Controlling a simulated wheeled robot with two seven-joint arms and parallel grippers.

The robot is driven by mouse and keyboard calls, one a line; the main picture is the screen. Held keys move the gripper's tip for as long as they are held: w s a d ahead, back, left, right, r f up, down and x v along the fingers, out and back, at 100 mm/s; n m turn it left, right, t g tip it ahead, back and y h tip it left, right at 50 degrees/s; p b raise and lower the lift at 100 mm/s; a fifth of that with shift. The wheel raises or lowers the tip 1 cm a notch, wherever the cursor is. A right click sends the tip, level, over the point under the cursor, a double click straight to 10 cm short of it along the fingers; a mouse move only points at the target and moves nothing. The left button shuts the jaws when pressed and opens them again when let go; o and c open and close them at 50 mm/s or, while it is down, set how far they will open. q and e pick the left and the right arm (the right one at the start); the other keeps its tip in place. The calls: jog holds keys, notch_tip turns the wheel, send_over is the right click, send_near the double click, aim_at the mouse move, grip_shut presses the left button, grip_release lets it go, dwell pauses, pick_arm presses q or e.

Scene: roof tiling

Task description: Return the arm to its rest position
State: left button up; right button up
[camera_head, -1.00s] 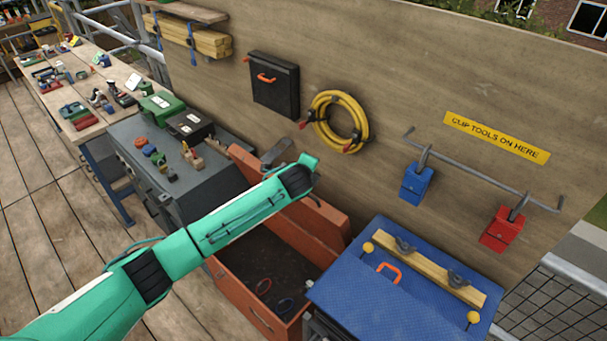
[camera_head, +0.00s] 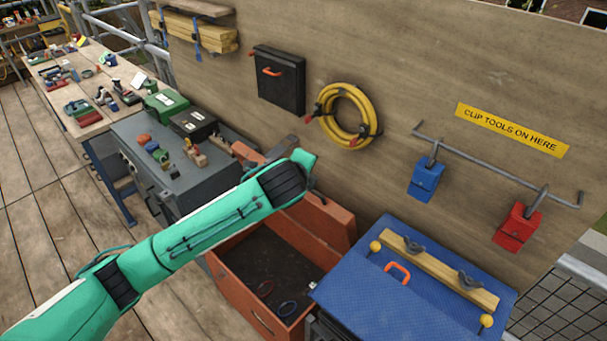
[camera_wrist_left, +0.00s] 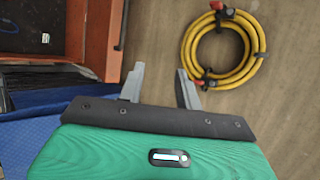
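My left arm, in a green sleeve, comes in from the lower left in the head view, its wrist over the open orange chest (camera_head: 237,292). The left gripper is mostly hidden behind the wrist there. In the left wrist view, the left gripper (camera_wrist_left: 160,78) has its two grey fingers apart with nothing between them. It points toward the wooden wall, with the coiled yellow hose (camera_wrist_left: 225,45) to the right of the fingers. My right arm and gripper are in neither view.
A blue-topped box (camera_head: 385,300) with an orange handle stands right of the chest. A blue pouch (camera_head: 425,180) and a red pouch (camera_head: 517,228) hang from a rail. A black case (camera_head: 278,80) and the hose (camera_head: 346,116) hang on the wall. A grey cabinet (camera_head: 215,180) stands behind my arm.

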pick_arm(q)
jog(key=shift+s+r, duration=0.15)
dwell(0.3)
